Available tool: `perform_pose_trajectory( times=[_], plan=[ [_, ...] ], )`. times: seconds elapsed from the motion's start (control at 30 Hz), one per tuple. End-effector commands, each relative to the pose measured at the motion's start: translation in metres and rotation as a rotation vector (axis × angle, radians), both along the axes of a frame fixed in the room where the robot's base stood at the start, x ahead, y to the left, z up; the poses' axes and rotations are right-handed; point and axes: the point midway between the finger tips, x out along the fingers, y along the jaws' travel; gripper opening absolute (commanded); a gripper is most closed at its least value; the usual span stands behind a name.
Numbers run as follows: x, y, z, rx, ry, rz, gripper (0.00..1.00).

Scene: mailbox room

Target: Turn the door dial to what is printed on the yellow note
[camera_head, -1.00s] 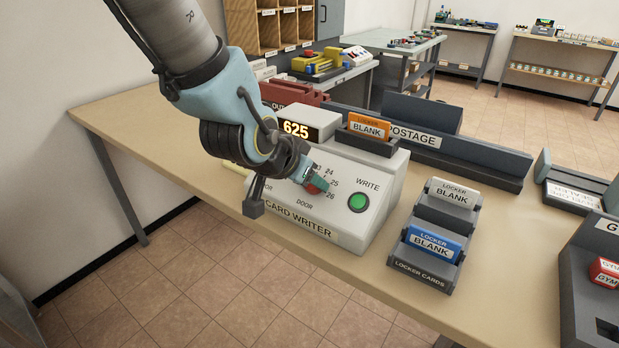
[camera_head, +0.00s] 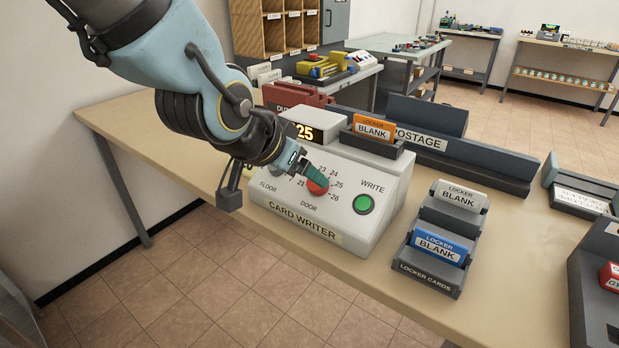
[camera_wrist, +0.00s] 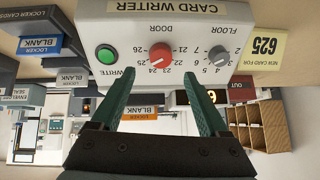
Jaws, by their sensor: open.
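The red door dial (camera_wrist: 160,54) is on the sloped white card writer (camera_head: 340,225), ringed by numbers from 21 to 26. In the upside-down wrist view its white mark points toward the lower left, near 24 and 25; I cannot tell exactly which. The dial also shows in the head view (camera_head: 318,187). The yellow note (camera_wrist: 266,46) reads "NEW CARD FOR 625". The orange-lit display (camera_head: 303,132) shows "25", its first digit hidden by my arm. My gripper (camera_wrist: 160,80) is open, its green fingers apart and off the dial, with nothing between them.
The grey floor dial (camera_wrist: 218,54) and green write button (camera_head: 363,204) flank the door dial. An orange blank locker card (camera_head: 373,127) stands in the machine's slot. A locker card rack (camera_head: 430,270) stands to the right. Bare table lies in front of the rack.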

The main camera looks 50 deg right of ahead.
Motion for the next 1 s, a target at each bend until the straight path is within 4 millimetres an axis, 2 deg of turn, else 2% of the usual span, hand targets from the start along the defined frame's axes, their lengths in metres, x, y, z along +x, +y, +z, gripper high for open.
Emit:
perform_pose_trajectory(
  times=[0.17,0.3,1.0],
  plan=[
    [0.0,0.018,0.022,-0.003,-0.002,0.002,0.78],
    [-0.002,0.027,0.03,-0.001,-0.001,0.001,0.78],
    [-0.002,0.03,0.031,0.001,-0.001,0.002,0.78]
  ],
)
